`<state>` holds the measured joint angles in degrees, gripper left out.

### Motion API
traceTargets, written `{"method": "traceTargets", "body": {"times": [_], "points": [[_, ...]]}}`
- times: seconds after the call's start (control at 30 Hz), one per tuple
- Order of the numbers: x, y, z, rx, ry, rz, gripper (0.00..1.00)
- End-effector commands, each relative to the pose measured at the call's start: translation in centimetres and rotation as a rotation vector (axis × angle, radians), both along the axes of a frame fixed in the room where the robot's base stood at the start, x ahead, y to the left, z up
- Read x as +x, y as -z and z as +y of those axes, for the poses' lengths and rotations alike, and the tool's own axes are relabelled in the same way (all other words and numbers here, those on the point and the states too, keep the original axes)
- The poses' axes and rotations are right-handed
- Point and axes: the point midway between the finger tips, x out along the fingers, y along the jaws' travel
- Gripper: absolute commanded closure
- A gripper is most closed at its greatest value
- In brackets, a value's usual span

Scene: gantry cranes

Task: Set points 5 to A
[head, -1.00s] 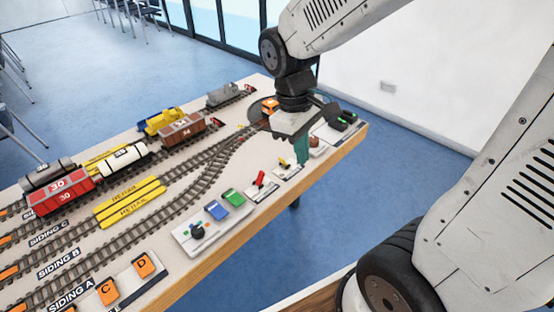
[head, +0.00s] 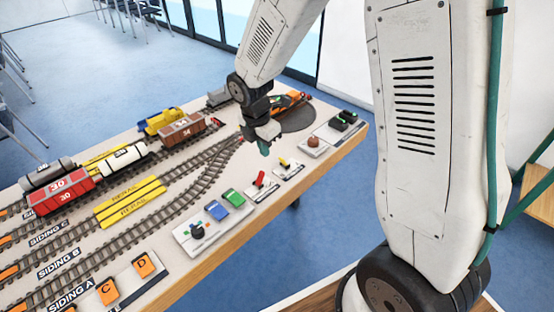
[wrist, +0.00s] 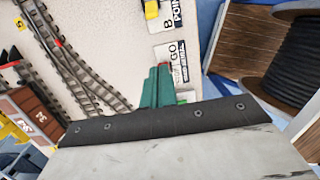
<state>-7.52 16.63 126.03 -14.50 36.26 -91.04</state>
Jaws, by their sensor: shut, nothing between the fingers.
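A yellow tag marked 5 (wrist: 18,24) lies beside the rails at the upper left of the wrist view. Track points (wrist: 72,68), where rails join, run close by; I cannot tell which way they are set. A small red piece (wrist: 58,43) is at the rails. The SIDING A label (head: 72,296) is at the lower left of the head view. My gripper (head: 264,149) is above the table, near the junction end of the tracks; its green fingers (wrist: 160,70) are together and empty in the wrist view, over the edge of the GO panel (wrist: 178,55).
A red lever (head: 259,180) and a yellow lever (head: 285,162) stand on panels along the table's near edge. Blue (head: 217,210) and green (head: 234,197) blocks are beside them. A brown wagon (head: 182,131) stands on the rails. An orange locomotive (head: 287,101) is by the dark turntable (head: 298,117).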

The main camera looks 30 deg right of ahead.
Motion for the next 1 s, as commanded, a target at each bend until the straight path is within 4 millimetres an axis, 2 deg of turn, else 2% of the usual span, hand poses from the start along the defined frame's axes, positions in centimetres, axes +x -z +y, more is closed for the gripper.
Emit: {"method": "traceTargets", "body": {"times": [0.23, 0.37, 0.8, 0.83, 1.0], "points": [[0.0, 0.1, 0.0, 0.000, 0.002, 0.001, 1.00], [0.0, 1.2, -0.2, 0.000, 0.004, 0.004, 1.00], [0.4, 10.0, -1.4, 0.000, 0.004, 0.006, 1.00], [0.5, 10.2, -1.7, 0.000, 0.006, 0.003, 1.00], [1.4, 8.5, -3.8, 0.000, 0.007, -0.002, 1.00]]}}
